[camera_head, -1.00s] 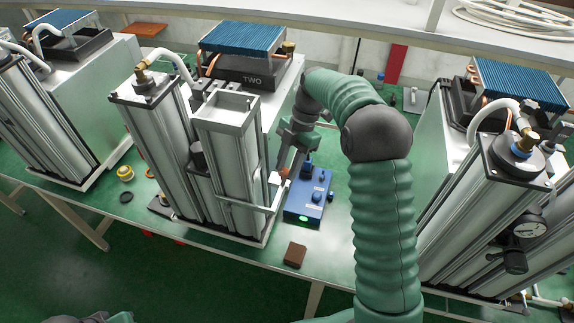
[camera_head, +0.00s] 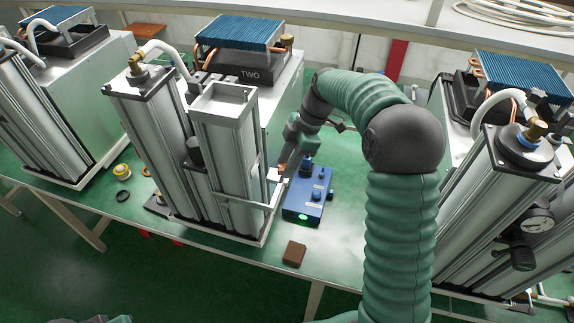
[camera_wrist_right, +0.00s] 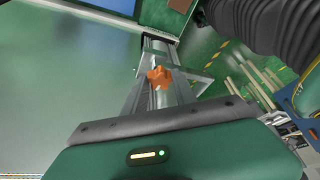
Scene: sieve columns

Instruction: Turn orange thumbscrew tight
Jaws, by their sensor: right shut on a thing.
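The orange thumbscrew (camera_wrist_right: 159,77) shows in the right wrist view, between the tips of my right gripper's grey fingers (camera_wrist_right: 160,88). My right gripper is shut on it. In the head view my right gripper (camera_head: 284,166) reaches from the right to the lower right side of the middle sieve column (camera_head: 228,150), at its clamp bar. There the thumbscrew is mostly hidden by the gripper. Only a dark and green bit of my left arm shows at the bottom left edge; its gripper is out of view.
A blue control box (camera_head: 308,196) with knobs and a green light stands close below my right gripper. A brown block (camera_head: 294,253) lies near the table's front edge. Another column unit with a gauge (camera_head: 537,222) stands at the right. Green table (camera_head: 345,225) is bare between.

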